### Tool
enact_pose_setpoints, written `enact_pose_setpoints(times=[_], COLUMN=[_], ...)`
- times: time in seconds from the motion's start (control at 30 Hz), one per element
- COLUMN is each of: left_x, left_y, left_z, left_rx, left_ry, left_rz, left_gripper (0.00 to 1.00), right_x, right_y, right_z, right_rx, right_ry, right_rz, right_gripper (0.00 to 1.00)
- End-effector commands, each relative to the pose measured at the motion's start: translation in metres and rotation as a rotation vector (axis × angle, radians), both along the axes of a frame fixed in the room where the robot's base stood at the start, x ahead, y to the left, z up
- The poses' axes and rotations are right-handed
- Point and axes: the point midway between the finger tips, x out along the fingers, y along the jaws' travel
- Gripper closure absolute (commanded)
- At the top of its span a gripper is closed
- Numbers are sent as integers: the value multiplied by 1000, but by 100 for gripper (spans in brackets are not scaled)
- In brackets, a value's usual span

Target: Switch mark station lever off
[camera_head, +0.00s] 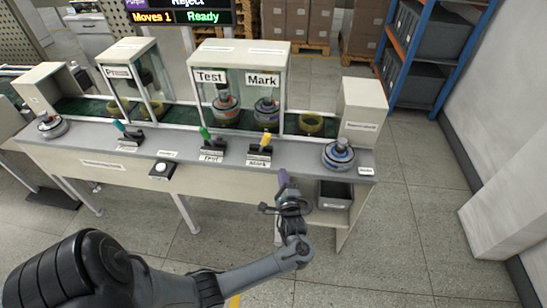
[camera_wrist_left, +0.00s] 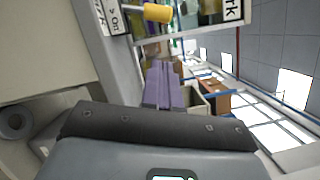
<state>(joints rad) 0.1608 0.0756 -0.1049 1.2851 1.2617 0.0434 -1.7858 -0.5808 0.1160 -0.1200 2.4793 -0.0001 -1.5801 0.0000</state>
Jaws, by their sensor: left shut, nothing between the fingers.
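The mark station lever (camera_head: 265,141) has a yellow handle on a dark base at the front of the bench, below the Mark sign (camera_head: 262,80). Its handle leans up and away from the base; I cannot tell for certain which setting it is in. My left gripper (camera_head: 283,178) has purple fingers, shut and empty, just in front of the bench edge, nearer and slightly right of the lever. In the left wrist view, the yellow handle (camera_wrist_left: 157,13) shows at the top, apart from the shut purple fingers (camera_wrist_left: 163,85). My right gripper is not in view.
A green-handled test lever (camera_head: 206,133) stands left of the mark lever, and a teal-handled one (camera_head: 120,127) is farther left. A hub motor (camera_head: 338,154) sits at the bench's right end. A grey bin (camera_head: 335,196) is below the bench. Floor at right is clear.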

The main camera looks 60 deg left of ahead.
Motion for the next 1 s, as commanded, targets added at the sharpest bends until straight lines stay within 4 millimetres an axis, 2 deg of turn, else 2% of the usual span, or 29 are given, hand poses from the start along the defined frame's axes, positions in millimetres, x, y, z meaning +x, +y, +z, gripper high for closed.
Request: enact_pose_setpoints(times=[0.03,0.2,0.7,0.87,1.0], left_x=[5,14,16,20,28], left_y=[0,0,1,10,27], left_z=[-5,-1,1,2,3], left_rx=[-1,-2,-2,-1,1], left_ry=[-15,-39,-44,-44,-44], left_rz=[0,-1,-1,1,0], left_gripper=[100,100,100,100,100], right_x=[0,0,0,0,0], right_y=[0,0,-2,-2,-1], right_z=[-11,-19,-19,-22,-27], right_rx=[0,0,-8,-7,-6], right_ry=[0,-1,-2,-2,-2], right_rz=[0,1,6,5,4], right_gripper=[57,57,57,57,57])
